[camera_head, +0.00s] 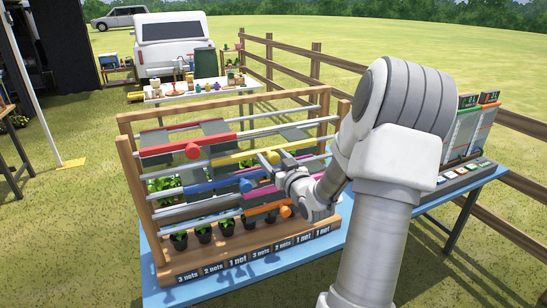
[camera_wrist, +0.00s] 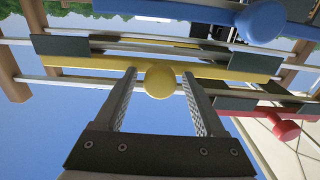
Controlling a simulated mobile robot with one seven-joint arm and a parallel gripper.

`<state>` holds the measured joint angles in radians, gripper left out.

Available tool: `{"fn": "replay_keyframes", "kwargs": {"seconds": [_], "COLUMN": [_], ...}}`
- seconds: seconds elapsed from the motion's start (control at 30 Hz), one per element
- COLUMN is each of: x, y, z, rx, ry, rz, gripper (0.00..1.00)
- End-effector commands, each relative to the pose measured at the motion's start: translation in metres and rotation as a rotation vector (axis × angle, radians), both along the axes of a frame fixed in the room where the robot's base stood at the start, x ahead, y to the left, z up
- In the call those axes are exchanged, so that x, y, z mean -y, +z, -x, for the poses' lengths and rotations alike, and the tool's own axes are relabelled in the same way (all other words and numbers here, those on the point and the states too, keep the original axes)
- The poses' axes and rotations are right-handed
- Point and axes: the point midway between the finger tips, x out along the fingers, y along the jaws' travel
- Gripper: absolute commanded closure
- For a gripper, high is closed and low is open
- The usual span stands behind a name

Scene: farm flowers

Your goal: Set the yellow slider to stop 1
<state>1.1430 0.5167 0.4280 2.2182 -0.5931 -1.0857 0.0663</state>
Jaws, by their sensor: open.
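The yellow slider (camera_head: 232,159) is a yellow bar on a rail of the wooden frame (camera_head: 128,180), in the upper middle. It also shows in the wrist view (camera_wrist: 100,64), with its round yellow knob (camera_wrist: 160,82) standing out toward the camera. My gripper (camera_head: 268,158) is at the front of the frame, by the slider's right part. In the wrist view my gripper (camera_wrist: 158,76) is open, with one fingertip on each side of the knob and a small gap on both sides. In the head view my gripper partly hides the slider and its knob.
A red slider (camera_head: 165,149), a blue slider (camera_head: 210,187), a magenta slider (camera_head: 262,194) and an orange slider (camera_head: 262,209) sit on nearby rails. Potted plants (camera_head: 203,233) stand below, behind labels reading nets (camera_head: 237,262). A blue table (camera_head: 205,289) bears the frame.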

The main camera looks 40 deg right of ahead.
Motion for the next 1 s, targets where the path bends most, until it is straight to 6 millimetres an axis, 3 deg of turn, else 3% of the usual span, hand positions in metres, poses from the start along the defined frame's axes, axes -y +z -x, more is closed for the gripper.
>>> {"fn": "replay_keyframes", "kwargs": {"seconds": [0.17,0.2,0.6,1.0], "x": [0.0,0.0,0.0001,0.0002], "y": [0.0,-0.0001,0.0,0.0], "z": [-0.0001,0.0,0.0002,0.0004], "rx": [0.0,0.0,0.0,0.0], "ry": [0.0,0.0,0.0,0.0], "rz": [0.0,0.0,0.0,0.0], "gripper": [0.28,0.31,1.0,1.0]}}
